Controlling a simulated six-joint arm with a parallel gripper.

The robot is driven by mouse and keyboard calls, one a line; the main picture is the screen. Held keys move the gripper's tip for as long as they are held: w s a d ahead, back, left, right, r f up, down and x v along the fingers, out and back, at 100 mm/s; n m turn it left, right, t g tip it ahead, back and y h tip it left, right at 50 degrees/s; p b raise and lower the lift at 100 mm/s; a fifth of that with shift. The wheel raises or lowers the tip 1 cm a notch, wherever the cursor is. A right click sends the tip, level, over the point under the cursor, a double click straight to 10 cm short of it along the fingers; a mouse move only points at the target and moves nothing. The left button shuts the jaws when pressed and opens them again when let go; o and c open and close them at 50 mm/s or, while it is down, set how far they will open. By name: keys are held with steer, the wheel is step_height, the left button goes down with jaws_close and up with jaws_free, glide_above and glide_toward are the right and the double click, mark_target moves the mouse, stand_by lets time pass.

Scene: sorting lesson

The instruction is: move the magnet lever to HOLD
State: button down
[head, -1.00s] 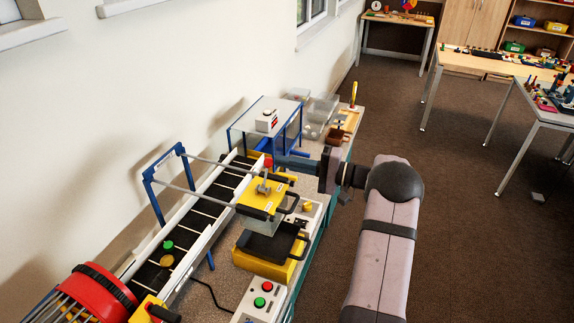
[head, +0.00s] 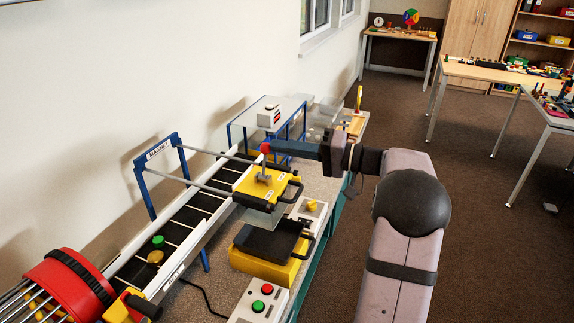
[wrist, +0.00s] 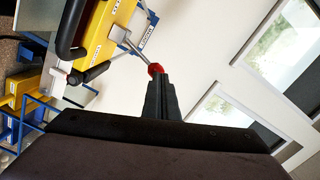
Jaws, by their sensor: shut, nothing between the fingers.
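The magnet lever is a thin metal rod with a red knob (head: 265,148). It rises from the top of a yellow magnet carriage (head: 250,181) that hangs on two rails over the conveyor. In the wrist view the red knob (wrist: 155,69) is just beyond my fingertips, and the rod slants up and left from it to the yellow plate (wrist: 103,38). My gripper (head: 272,148) is shut and empty, its tips at the right side of the knob, touching or nearly so. Small white labels lie on the plate, too small to read surely.
A blue frame (head: 140,180) marked MAGNET stands left of the rails. A green disc (head: 158,241) and a yellow disc (head: 155,257) lie on the belt. A black-topped yellow bin (head: 262,268) stands under the carriage's right side. A button box (head: 262,302) is in front.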

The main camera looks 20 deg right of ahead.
steer(key=shift+s+a+n+b, duration=0.5)
steer(key=shift+n+b, duration=0.35)
steer(key=shift+b, duration=1.4)
steer(key=shift+s+a+n+b, duration=0.5)
steer(key=shift+n+b, duration=0.35)
steer(key=shift+b, duration=1.4)
steer(key=s+a+n+b, duration=0.1)
steer(key=b, duration=0.3)
steer(key=a+n+b, duration=0.1)
steer(key=n+b, duration=0.1)
steer(key=b, duration=0.3)
steer(key=shift+s+f+h, duration=0.15)
steer(key=shift+s+h, duration=0.15)
steer(key=shift+s, duration=0.1)
steer(key=shift+s+a+n+b, duration=0.1)
steer(key=shift+s+n+b, duration=0.1)
steer(key=shift+n+b, duration=0.45)
steer(key=w+d+r+p+v, duration=0.1)
steer(key=r+p+v, duration=0.1)
steer(key=v, duration=1)
steer(key=shift+d+p, duration=0.3)
steer(key=shift+p, duration=0.1)
steer(key=shift+s+r+m, duration=0.1)
steer(key=shift+s+m, duration=0.05)
steer(key=shift+m, duration=0.1)
